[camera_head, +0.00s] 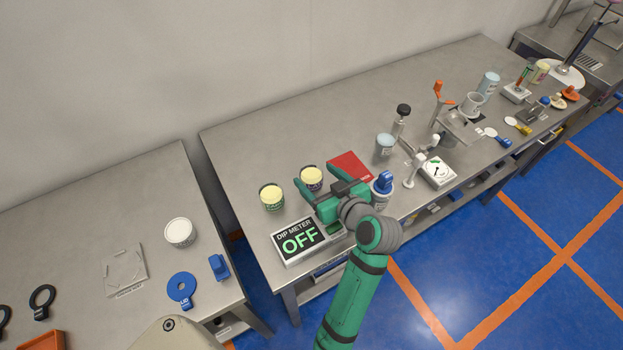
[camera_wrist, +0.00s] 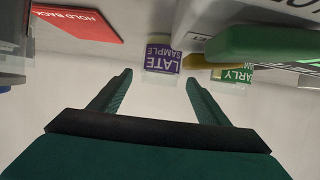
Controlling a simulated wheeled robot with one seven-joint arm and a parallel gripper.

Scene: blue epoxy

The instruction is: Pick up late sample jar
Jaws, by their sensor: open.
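The late sample jar (camera_head: 312,175) is a small jar with pale yellow contents and a purple label, upright on the steel bench. In the wrist view its "LATE SAMPLE" label (camera_wrist: 163,62) appears upside down, centred just beyond my fingertips. My gripper (camera_head: 317,180) is open and empty, low over the bench, with its green fingers pointing at the jar and spread to either side of it. In the wrist view the gripper (camera_wrist: 160,77) shows clear space between its fingers. The early sample jar (camera_head: 271,199), with a green label (camera_wrist: 232,74), stands to the left.
A red "HOLD BACK" mat (camera_head: 349,166) lies right of the late jar, also in the wrist view (camera_wrist: 80,24). A blue-topped container (camera_head: 382,189) stands right of my gripper. Bare bench lies behind the jars.

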